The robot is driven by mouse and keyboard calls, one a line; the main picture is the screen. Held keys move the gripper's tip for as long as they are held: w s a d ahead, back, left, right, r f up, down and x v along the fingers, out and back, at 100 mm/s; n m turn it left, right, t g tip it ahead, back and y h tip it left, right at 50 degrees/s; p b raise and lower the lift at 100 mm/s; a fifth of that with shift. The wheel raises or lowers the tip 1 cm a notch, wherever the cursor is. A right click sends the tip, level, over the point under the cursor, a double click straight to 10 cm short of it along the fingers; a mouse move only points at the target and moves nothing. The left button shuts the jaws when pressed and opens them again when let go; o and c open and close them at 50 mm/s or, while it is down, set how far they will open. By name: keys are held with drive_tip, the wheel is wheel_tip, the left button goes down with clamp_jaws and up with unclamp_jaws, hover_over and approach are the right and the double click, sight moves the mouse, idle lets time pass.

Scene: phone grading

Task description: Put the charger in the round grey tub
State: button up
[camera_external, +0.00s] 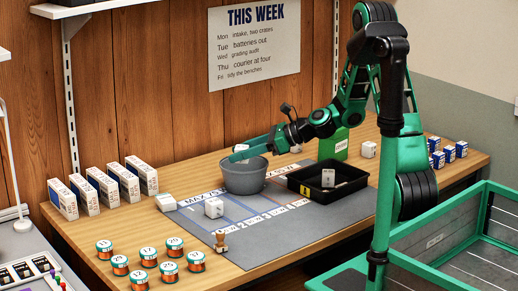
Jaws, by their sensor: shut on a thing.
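The round grey tub (245,179) stands on the grey mat, left of the black tray. My gripper (238,153) reaches in from the right, with its green fingers over the tub's mouth. It is shut on a small white block (241,147), which looks like the charger. The block is small and partly hidden by the fingers. It is at or just above the rim; I cannot tell whether it touches the tub. The inside of the tub is mostly hidden.
A black tray (327,187) with a white item inside stands right of the tub. White cubes (214,208) sit on the mat (290,225) and around it. Several lidded jars (148,257) stand front left, white boxes (103,187) back left. A green box (334,145) stands behind the tray.

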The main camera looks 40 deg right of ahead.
drive_tip(key=shift+f, duration=0.65)
drive_tip(key=shift+f, duration=0.4)
drive_tip(key=shift+f, duration=0.2)
drive_tip(key=o, duration=1.1)
drive_tip(key=shift+r, duration=0.55)
drive_tip(key=v, duration=1.2)
drive_tip(key=shift+r, duration=0.1)
